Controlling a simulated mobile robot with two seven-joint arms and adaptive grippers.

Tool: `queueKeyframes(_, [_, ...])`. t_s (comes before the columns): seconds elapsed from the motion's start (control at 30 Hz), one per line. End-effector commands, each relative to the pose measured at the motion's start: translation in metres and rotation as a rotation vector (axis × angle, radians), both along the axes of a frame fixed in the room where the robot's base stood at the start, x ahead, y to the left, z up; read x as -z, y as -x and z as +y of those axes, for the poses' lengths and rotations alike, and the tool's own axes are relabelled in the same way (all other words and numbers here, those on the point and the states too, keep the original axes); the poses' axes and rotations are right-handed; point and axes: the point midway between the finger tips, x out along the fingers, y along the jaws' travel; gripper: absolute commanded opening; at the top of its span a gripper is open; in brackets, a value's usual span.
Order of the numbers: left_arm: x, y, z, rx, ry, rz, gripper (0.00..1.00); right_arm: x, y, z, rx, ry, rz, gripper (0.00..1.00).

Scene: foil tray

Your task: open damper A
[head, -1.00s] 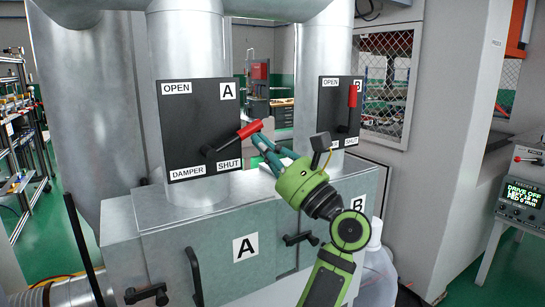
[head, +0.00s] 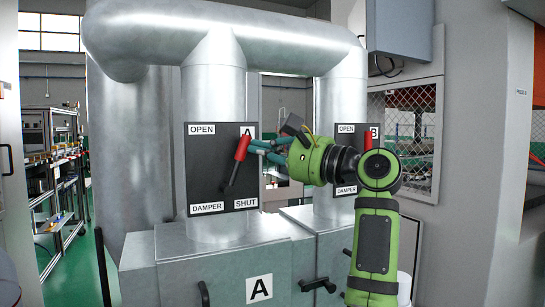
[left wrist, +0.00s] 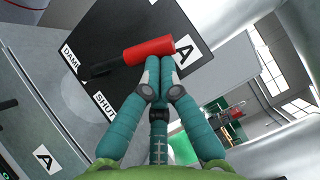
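Damper A's black panel (head: 205,150) is on the left duct, marked OPEN at its top left and SHUT at its bottom right. Its lever has a red handle (head: 241,147) that points up and slightly right from the pivot. My left gripper (head: 256,145) is at the handle's right side, fingertips against or very near it. In the left wrist view the gripper (left wrist: 161,66) has its fingers drawn together beside the red handle (left wrist: 145,51); they do not appear to wrap around it. My right gripper is not in view.
Damper B's panel (head: 346,145) with its red handle (head: 368,138) is on the right duct, partly behind my arm. The grey box labelled A (head: 220,270) stands below the ducts. A large horizontal duct (head: 280,40) runs above. Shelving (head: 50,160) stands at the left.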

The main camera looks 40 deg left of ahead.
Motion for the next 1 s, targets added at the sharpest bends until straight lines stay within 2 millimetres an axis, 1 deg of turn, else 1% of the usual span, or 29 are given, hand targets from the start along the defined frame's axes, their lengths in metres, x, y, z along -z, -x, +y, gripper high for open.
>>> queueKeyframes(0.03, [-0.004, 0.003, 0.003, 0.000, 0.018, -0.035, 0.00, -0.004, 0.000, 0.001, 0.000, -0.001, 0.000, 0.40])
queueKeyframes(0.1, [-0.006, 0.006, 0.004, 0.000, 0.038, -0.080, 0.00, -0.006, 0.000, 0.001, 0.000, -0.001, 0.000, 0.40])
queueKeyframes(0.4, [-0.011, 0.018, 0.009, 0.001, 0.092, -0.213, 0.00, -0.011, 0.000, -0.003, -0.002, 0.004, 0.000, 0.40])
queueKeyframes(0.6, [-0.012, 0.021, 0.010, 0.000, 0.107, -0.250, 0.00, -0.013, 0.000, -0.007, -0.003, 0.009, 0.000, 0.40])
queueKeyframes(1.0, [-0.012, 0.021, 0.010, 0.001, 0.110, -0.256, 0.00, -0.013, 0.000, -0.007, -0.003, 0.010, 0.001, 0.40])
